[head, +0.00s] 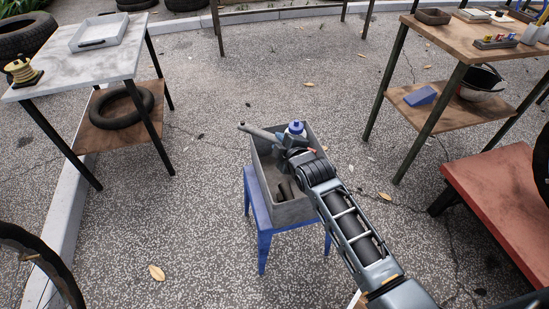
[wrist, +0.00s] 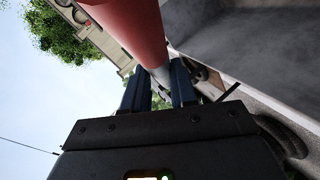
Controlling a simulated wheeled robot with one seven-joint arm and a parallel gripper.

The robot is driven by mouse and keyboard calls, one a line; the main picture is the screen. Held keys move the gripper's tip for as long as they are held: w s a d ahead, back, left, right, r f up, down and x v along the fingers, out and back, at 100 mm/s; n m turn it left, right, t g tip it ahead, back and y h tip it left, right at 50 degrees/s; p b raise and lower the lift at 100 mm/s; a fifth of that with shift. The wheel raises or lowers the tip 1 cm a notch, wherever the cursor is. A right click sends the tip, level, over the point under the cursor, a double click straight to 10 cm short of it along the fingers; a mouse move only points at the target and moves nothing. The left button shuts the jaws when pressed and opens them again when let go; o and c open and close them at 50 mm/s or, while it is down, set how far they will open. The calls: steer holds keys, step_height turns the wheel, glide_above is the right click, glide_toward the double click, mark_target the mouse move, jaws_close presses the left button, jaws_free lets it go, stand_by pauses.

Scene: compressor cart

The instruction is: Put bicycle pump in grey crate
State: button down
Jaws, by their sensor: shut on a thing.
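My gripper (head: 290,147) is over the grey crate (head: 262,178) and shut on the bicycle pump. In the head view the pump (head: 257,131) shows as a grey bar that sticks out to the left, past the crate's rim. In the wrist view the pump (wrist: 138,38) shows as a thick red tube, its narrower grey part between the blue fingers of my gripper (wrist: 159,88). The crate's grey wall (wrist: 250,45) is at the right there. My gripper and arm hide part of the crate's inside.
The crate stands on a blue stool (head: 256,205). It holds dark items (head: 285,191) and, near the far side, a blue-capped bottle (head: 296,128). A white-topped table (head: 125,72) stands left, a wooden workbench (head: 470,42) and red bench (head: 505,190) right. Open paving surrounds the stool.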

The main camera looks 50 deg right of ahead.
steer(key=shift+w+a+f+b, duration=0.2)
steer(key=shift+w+f+b, duration=0.05)
steer(key=shift+f, duration=0.65)
steer(key=shift+w+a+f+b, duration=0.2)
steer(key=shift+a+f+b, duration=0.05)
steer(key=shift+f, duration=0.6)
steer(key=shift+w+a+f+b, duration=0.2)
steer(key=shift+w+f+b, duration=0.05)
steer(key=shift+f, duration=0.65)
steer(key=c, duration=0.9)
jaws_free()
steer(key=shift+r, duration=0.1)
